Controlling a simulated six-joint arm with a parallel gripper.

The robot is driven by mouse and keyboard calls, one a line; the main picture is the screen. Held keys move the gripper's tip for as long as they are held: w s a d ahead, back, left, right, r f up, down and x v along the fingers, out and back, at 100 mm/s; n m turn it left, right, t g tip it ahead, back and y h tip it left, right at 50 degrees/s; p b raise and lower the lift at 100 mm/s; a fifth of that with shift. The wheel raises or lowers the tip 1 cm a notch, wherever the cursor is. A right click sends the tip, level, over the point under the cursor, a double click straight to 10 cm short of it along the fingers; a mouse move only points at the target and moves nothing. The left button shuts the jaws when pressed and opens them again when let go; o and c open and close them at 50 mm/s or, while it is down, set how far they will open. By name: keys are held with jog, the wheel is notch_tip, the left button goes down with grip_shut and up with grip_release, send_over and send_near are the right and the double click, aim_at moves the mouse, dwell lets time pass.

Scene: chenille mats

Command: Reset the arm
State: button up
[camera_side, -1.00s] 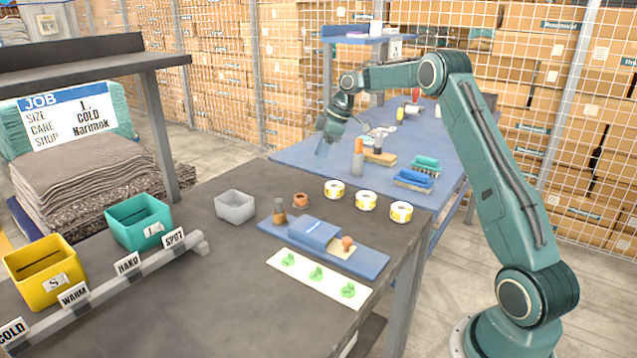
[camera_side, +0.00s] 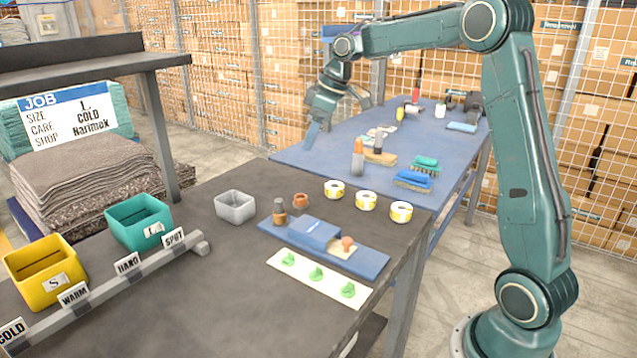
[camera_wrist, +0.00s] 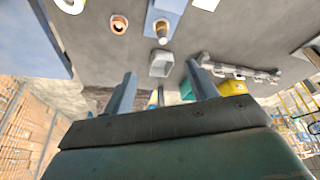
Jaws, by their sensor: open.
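My gripper (camera_side: 318,135) is in the air above the near left corner of the blue table, empty. In the wrist view its two fingers (camera_wrist: 160,88) stand apart, with nothing between them but the distant bench and floor. In the side view the fingers point downward and touch nothing that I can see. My arm reaches from its base at the lower right up and over to the left.
The dark bench (camera_side: 210,290) carries a grey bin (camera_side: 235,207), teal bin (camera_side: 139,222), yellow bin (camera_side: 43,270), several tape rolls (camera_side: 366,201), a blue tray (camera_side: 365,262) and a white strip (camera_side: 300,272). Bottles and brushes (camera_side: 412,180) lie on the blue table (camera_side: 300,155). A shelf (camera_side: 90,60) stands left.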

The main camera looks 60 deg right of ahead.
jog(key=s+a+r+m, duration=0.2)
jog(key=s+a+r, duration=0.2)
jog(key=s+a, duration=0.4)
jog(key=s+a+f+m+h, duration=0.1)
jog(key=s+a+f, duration=0.1)
jog(key=s, duration=0.9)
jog(key=s+a+f+m+t+h, duration=0.1)
jog(key=s+a, duration=0.3)
jog(key=s, duration=0.8)
jog(key=shift+s+a+f+m+t, duration=0.15)
jog(key=shift+f+m+t, duration=0.15)
jog(key=shift+f+m, duration=0.4)
